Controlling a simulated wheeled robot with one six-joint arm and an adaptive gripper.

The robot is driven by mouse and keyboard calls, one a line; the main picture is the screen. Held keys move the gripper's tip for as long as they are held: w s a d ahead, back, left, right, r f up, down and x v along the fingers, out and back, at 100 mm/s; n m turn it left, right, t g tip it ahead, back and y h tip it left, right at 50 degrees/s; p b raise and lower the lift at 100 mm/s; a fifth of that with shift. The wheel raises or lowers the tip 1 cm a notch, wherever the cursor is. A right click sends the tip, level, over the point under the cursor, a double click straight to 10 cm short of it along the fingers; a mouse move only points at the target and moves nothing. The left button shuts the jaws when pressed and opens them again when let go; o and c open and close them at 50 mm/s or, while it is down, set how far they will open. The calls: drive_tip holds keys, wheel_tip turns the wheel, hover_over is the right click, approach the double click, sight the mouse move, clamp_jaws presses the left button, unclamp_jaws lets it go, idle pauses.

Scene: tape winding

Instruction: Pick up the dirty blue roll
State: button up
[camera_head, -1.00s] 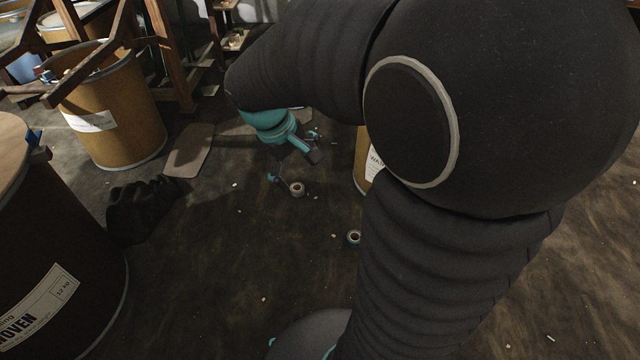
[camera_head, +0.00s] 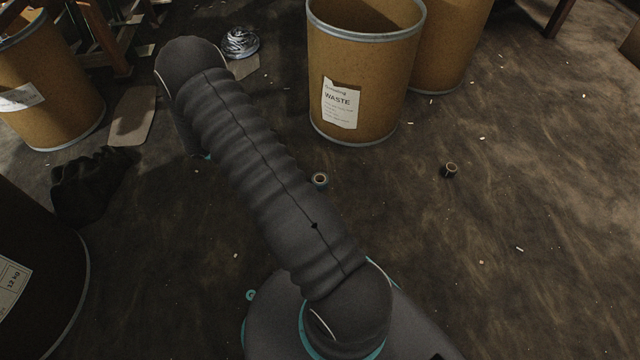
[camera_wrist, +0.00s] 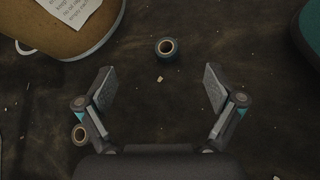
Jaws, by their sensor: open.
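A small roll with a bluish side and a pale core (camera_head: 319,180) stands on the floor just right of my arm in the head view. In the wrist view this blue roll (camera_wrist: 167,56) lies ahead of my open, empty gripper (camera_wrist: 159,78), slightly beyond the fingertips and between their lines. How dirty it is cannot be told. In the head view my gripper is hidden behind my arm.
A waste drum (camera_head: 365,75) stands behind the blue roll and at upper left in the wrist view (camera_wrist: 62,35). A dark roll (camera_head: 450,169) stands on open floor to the right. A crumpled dark bag (camera_head: 88,185) and flat cardboard (camera_head: 133,115) lie left.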

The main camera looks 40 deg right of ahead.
sight(319, 181)
drive_tip(key=f+n, duration=0.1)
drive_tip(key=f, duration=0.4)
drive_tip(key=s+d+f+n+h+b, duration=0.1)
drive_tip(key=f, duration=0.4)
drive_tip(key=d+f+n+h, duration=0.1)
drive_tip(key=f, duration=0.5)
drive_tip(key=shift+s+d+n, duration=0.15)
drive_tip(key=shift+s+n, duration=0.2)
drive_tip(key=shift+n, duration=0.05)
drive_tip(key=shift+s+d+f+b, duration=0.1)
drive_tip(key=shift+d+f+b, duration=0.15)
drive_tip(key=shift+f+b, duration=0.05)
drive_tip(key=x, duration=0.6)
drive_tip(key=shift+d+f, duration=0.1)
drive_tip(key=shift+d, duration=0.35)
drive_tip(key=shift+b+x, duration=0.55)
drive_tip(key=shift+x, duration=2.6)
drive_tip(key=shift+w+d+r, duration=0.15)
drive_tip(key=shift+w+r, duration=0.05)
drive_tip(key=shift+r, duration=0.05)
drive_tip(key=c, duration=1.2)
